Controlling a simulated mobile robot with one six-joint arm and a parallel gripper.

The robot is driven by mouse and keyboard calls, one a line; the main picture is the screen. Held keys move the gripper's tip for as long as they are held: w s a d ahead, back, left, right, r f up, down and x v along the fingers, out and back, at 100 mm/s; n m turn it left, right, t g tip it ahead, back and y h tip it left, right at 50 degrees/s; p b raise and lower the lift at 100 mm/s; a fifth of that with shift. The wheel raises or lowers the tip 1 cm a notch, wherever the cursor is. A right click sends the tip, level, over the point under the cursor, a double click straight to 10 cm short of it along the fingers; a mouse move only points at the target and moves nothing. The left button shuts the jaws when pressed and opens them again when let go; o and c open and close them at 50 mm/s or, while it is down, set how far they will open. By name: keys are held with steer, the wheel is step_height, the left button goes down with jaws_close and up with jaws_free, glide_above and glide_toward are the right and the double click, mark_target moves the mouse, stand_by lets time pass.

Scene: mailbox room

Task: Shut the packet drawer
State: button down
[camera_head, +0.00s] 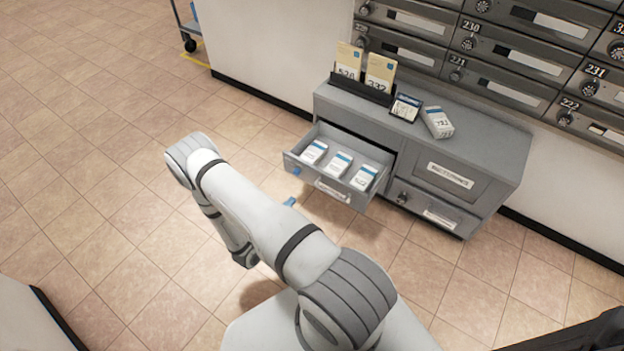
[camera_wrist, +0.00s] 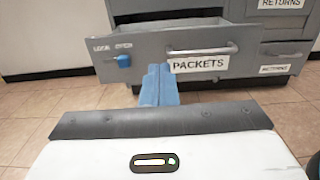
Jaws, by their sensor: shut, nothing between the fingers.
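The packet drawer (camera_head: 333,190) is pulled out from the grey cabinet (camera_head: 445,160), with several white and blue packets inside. In the wrist view, the drawer front (camera_wrist: 148,48) carries a PACKETS label, a metal bar handle (camera_wrist: 202,51) and a blue latch knob (camera_wrist: 122,61) at its left. My gripper (camera_wrist: 160,72) has its blue fingers shut and empty, in front of the drawer face between the knob and the handle. In the head view, my gripper (camera_head: 290,202) shows as a small blue tip just short of the drawer. Whether the fingertips touch the front is unclear.
A lower right drawer (camera_head: 430,208) is shut. Mailboxes (camera_head: 480,50) line the wall behind. The tiled floor (camera_head: 90,170) at left is clear.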

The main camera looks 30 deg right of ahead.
mark_target(317, 171)
steer(key=b+x, duration=0.2)
steer(key=x, duration=0.9)
steer(key=shift+d+b, duration=0.4)
steer(key=shift+d, duration=0.05)
steer(key=shift+w+d+r, duration=0.1)
steer(key=shift+w+d, duration=0.2)
steer(key=shift+d, duration=0.25)
